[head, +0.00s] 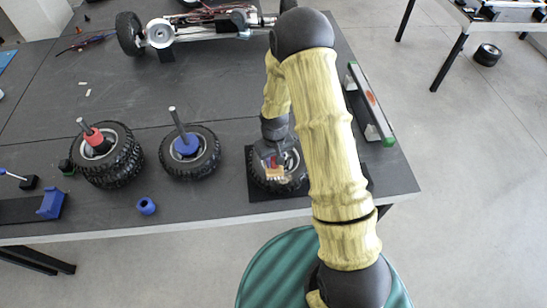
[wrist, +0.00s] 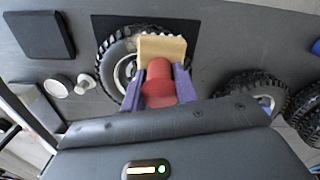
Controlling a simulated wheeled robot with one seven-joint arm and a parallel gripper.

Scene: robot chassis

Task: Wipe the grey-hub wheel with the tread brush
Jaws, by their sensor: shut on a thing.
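The grey-hub wheel (head: 294,178) lies flat on a black mat (head: 262,194) near the table's front edge. Its knobbly black tread and pale hub also show in the wrist view (wrist: 113,53). My gripper (head: 268,156), with purple fingers in the wrist view (wrist: 160,84), is shut on the red handle of the tread brush (wrist: 158,78). The brush's tan head (wrist: 162,48) is over the wheel in the wrist view and covers part of the hub and tread. It also shows in the head view (head: 273,174). I cannot tell whether the brush touches the wheel.
A blue-hub wheel (head: 203,165) and stacked wheels with a red hub piece (head: 112,170) stand to the left, each with an upright rod. A blue nut (head: 146,206) lies in front. A spirit level (head: 371,105) lies at right; a chassis (head: 205,26) stands at the back.

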